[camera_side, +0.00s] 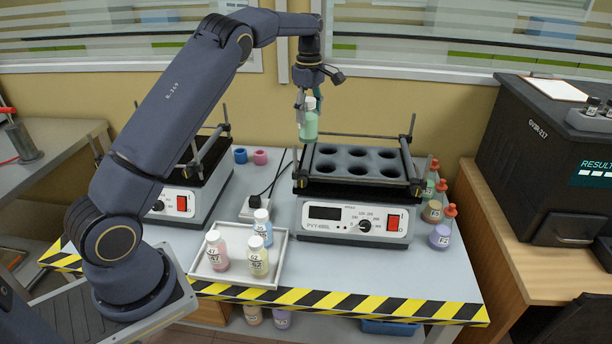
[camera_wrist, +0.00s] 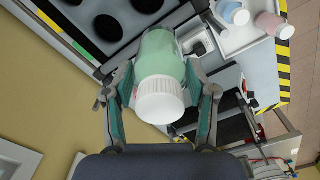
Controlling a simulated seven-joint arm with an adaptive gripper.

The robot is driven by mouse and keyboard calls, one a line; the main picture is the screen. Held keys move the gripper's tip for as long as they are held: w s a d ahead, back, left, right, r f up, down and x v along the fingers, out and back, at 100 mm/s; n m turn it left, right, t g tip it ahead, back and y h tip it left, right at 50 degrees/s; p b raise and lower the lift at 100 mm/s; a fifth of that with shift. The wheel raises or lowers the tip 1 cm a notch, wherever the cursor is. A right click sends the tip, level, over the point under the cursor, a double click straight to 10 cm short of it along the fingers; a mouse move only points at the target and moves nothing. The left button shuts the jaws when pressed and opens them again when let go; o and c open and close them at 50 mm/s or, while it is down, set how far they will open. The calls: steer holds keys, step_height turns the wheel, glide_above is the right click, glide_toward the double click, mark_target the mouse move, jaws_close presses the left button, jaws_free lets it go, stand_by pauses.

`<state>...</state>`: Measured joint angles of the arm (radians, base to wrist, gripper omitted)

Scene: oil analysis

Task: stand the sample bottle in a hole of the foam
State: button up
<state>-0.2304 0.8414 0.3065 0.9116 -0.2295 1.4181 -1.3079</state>
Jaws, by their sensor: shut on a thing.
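My gripper (camera_side: 308,98) is shut on a green sample bottle (camera_side: 308,122) with a white cap. The bottle hangs upright in the air, above and beside the left edge of the black foam (camera_side: 357,148), not touching it. The foam sits on the shaker on the right and has several round holes, all looking empty. In the wrist view the bottle (camera_wrist: 162,58) is between the two fingers (camera_wrist: 160,88), its white cap toward the camera. Part of the foam (camera_wrist: 98,45) shows at the top left there, partly hidden by the bottle.
A white tray (camera_side: 197,270) holds several capped bottles in front. Metal rails and posts (camera_side: 412,126) frame the foam. Bottles with red stoppers (camera_side: 440,235) stand right of the shaker (camera_side: 340,240). A second shaker (camera_side: 180,203) stands at left.

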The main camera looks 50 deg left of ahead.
steer(key=w+d+m, duration=0.1)
steer(key=w+d, duration=0.2)
steer(key=d, duration=0.1)
steer(key=shift+d+f, duration=0.15)
steer(key=shift+f, duration=5.1)
steer(key=shift+f, duration=0.1)
steer(key=o, duration=1.3)
steer(key=shift+f, duration=0.1)
